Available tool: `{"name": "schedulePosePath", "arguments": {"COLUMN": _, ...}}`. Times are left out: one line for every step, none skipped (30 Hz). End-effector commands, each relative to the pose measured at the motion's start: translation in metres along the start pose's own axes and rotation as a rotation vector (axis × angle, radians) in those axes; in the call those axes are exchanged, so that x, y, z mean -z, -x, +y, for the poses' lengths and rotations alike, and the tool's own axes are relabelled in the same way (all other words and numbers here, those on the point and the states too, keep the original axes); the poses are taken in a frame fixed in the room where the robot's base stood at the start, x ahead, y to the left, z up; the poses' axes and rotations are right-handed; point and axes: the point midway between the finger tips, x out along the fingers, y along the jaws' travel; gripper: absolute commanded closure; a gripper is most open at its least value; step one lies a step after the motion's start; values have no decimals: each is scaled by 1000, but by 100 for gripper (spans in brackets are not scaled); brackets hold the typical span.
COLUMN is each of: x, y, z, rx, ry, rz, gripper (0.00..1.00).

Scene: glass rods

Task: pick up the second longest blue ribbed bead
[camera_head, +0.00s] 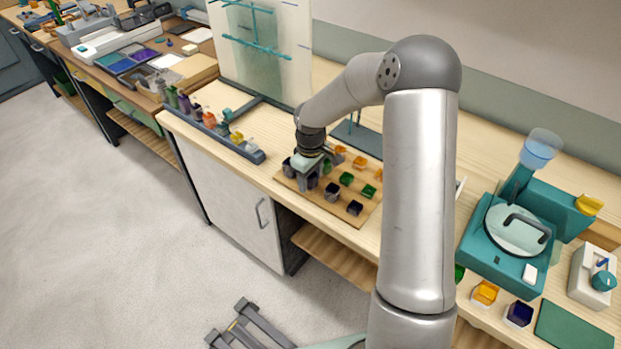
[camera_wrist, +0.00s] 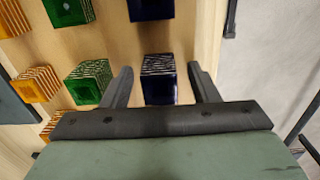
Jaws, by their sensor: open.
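My gripper (camera_head: 304,181) is low over the left end of the wooden bead board (camera_head: 292,184). In the wrist view my gripper (camera_wrist: 159,69) is open, with a dark blue bead (camera_wrist: 158,82) with pale ribs between its fingers. A gap shows on both sides of this bead. Another blue bead (camera_wrist: 151,9) is cut off by the top edge of the wrist view. In the head view, dark blue beads stand along the board's front side, among them one in the middle (camera_head: 332,191) and one at the right (camera_head: 354,208). Their exact lengths are hard to compare.
Green beads (camera_wrist: 88,81) and orange ribbed beads (camera_wrist: 36,84) stand in rows beside the blue row. A rack of coloured pieces (camera_head: 255,155) lies left of the board. A teal machine (camera_head: 480,240) stands at the right. Bare bench top lies right of the blue row.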

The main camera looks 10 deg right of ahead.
Motion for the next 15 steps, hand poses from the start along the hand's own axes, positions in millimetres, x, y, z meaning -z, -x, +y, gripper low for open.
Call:
{"name": "schedulePosePath", "arguments": {"x": 0, "y": 0, "z": 0, "rx": 0, "ry": 0, "rz": 0, "gripper": 45}}
{"name": "schedulePosePath", "arguments": {"x": 0, "y": 0, "z": 0, "rx": 0, "ry": 0, "rz": 0, "gripper": 45}}
{"name": "schedulePosePath", "arguments": {"x": 0, "y": 0, "z": 0, "rx": 0, "ry": 0, "rz": 0, "gripper": 48}}
{"name": "schedulePosePath", "arguments": {"x": 0, "y": 0, "z": 0, "rx": 0, "ry": 0, "rz": 0, "gripper": 57}}
{"name": "schedulePosePath", "arguments": {"x": 0, "y": 0, "z": 0, "rx": 0, "ry": 0, "rz": 0, "gripper": 65}}
{"name": "schedulePosePath", "arguments": {"x": 0, "y": 0, "z": 0, "rx": 0, "ry": 0, "rz": 0, "gripper": 76}}
{"name": "schedulePosePath", "arguments": {"x": 0, "y": 0, "z": 0, "rx": 0, "ry": 0, "rz": 0, "gripper": 84}}
{"name": "schedulePosePath", "arguments": {"x": 0, "y": 0, "z": 0, "rx": 0, "ry": 0, "rz": 0, "gripper": 93}}
{"name": "schedulePosePath", "arguments": {"x": 0, "y": 0, "z": 0, "rx": 0, "ry": 0, "rz": 0, "gripper": 95}}
{"name": "schedulePosePath", "arguments": {"x": 0, "y": 0, "z": 0, "rx": 0, "ry": 0, "rz": 0, "gripper": 95}}
{"name": "schedulePosePath", "arguments": {"x": 0, "y": 0, "z": 0, "rx": 0, "ry": 0, "rz": 0, "gripper": 95}}
{"name": "schedulePosePath", "arguments": {"x": 0, "y": 0, "z": 0, "rx": 0, "ry": 0, "rz": 0, "gripper": 95}}
{"name": "schedulePosePath", "arguments": {"x": 0, "y": 0, "z": 0, "rx": 0, "ry": 0, "rz": 0, "gripper": 95}}
{"name": "schedulePosePath", "arguments": {"x": 0, "y": 0, "z": 0, "rx": 0, "ry": 0, "rz": 0, "gripper": 95}}
{"name": "schedulePosePath", "arguments": {"x": 0, "y": 0, "z": 0, "rx": 0, "ry": 0, "rz": 0, "gripper": 95}}
